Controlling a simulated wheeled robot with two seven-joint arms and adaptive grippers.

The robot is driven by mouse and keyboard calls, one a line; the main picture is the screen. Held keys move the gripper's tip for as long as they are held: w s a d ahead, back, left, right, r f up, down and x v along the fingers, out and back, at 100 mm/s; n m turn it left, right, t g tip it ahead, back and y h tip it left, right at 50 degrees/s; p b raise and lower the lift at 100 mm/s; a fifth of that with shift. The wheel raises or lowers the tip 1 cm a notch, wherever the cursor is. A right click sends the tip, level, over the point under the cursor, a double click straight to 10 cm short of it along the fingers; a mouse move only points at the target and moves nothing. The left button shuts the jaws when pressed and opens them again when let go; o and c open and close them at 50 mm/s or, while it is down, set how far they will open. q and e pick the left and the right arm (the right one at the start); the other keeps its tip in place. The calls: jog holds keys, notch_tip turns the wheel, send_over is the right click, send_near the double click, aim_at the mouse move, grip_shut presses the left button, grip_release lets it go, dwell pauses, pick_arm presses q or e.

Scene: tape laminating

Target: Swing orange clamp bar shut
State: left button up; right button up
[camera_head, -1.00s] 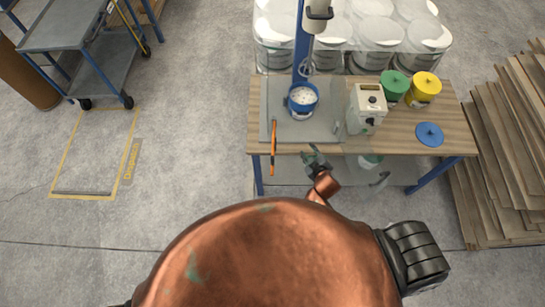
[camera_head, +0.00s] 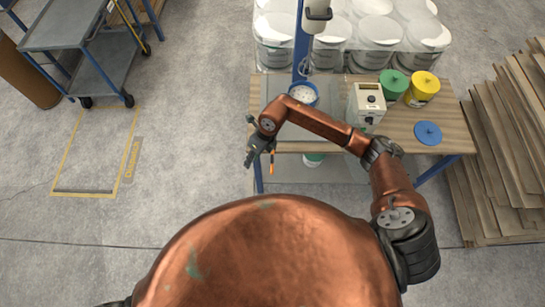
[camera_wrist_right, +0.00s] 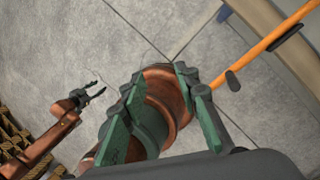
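The orange clamp bar (camera_head: 272,162) sticks out past the table's front left edge; my right arm covers the rest of it in the head view. In the right wrist view the bar (camera_wrist_right: 268,43) runs along the upper right, with a dark grip on it and a dark rounded tip. My right gripper (camera_head: 250,157) is just left of the bar in the head view. In the right wrist view its green-padded fingers (camera_wrist_right: 156,78) are spread apart, empty, beside the bar's tip. My left gripper (camera_wrist_right: 95,93) shows open and empty there, at the left.
On the table (camera_head: 447,135) are a blue pot (camera_head: 303,92) under the stand, a white device (camera_head: 367,104), green (camera_head: 394,82) and yellow (camera_head: 423,88) containers and a blue lid (camera_head: 428,133). Planks (camera_head: 505,150) are stacked right.

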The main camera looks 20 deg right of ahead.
aim_at(272, 155)
jog(key=d+h, duration=0.1)
jog(key=d, duration=0.1)
jog(key=w+d+h, duration=0.1)
jog(key=d, duration=0.2)
jog(key=w+d+f+h, duration=0.1)
jog(key=d, duration=0.2)
jog(key=shift+w+d+h, duration=0.2)
jog(key=shift+d+h, duration=0.05)
jog(key=shift+h, duration=0.15)
jog(key=shift+d+f, duration=0.1)
jog(key=shift+f, duration=0.2)
notch_tip(272, 155, down, 7)
jog(key=shift+r+p, duration=0.1)
jog(key=shift+p, duration=0.3)
grip_shut()
